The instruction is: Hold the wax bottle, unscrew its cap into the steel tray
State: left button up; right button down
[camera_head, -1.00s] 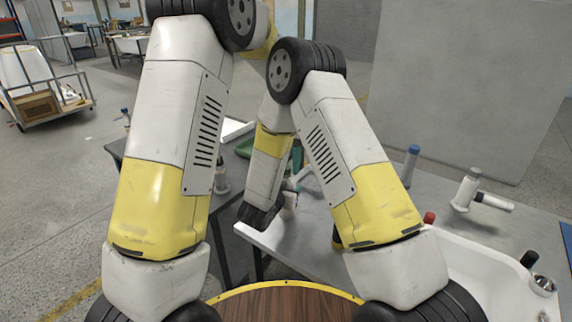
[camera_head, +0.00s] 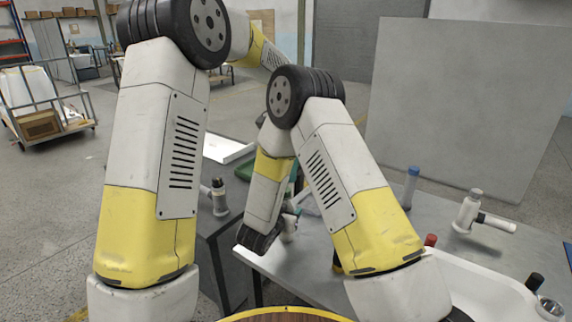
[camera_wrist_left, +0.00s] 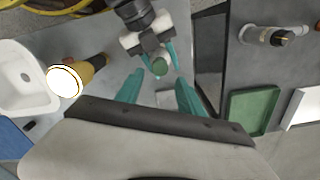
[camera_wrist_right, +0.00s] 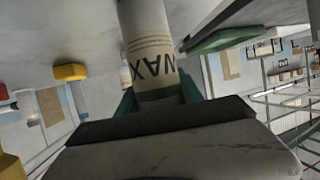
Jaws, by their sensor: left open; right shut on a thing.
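In the right wrist view my right gripper (camera_wrist_right: 158,98) is shut on the white wax bottle (camera_wrist_right: 150,45), labelled WAX. In the left wrist view the right gripper (camera_wrist_left: 160,52) shows at the top centre, with the bottle's round green cap (camera_wrist_left: 160,67) between its teal fingers. My left gripper (camera_wrist_left: 160,94) is open and empty, its fingers spread below the cap in the picture and apart from it. My forearms hide both grippers' work in the head view.
A green tray (camera_wrist_left: 253,108) and a white tray (camera_wrist_left: 302,108) lie at the right in the left wrist view. A yellow-black torch-like tool (camera_wrist_left: 85,74) and a white basin (camera_wrist_left: 22,80) are at the left. A blue-capped bottle (camera_head: 411,188) and a white-handled tool (camera_head: 474,212) stand on the grey table.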

pick_arm(q)
notch_tip(320, 180, down, 6)
jog(key=shift+f, duration=0.1)
dwell(0.4)
grip_shut()
jog(key=n, duration=0.6)
jog(key=shift+n, duration=0.3)
jog(key=shift+r, duration=0.2)
jog(key=shift+r, duration=0.95)
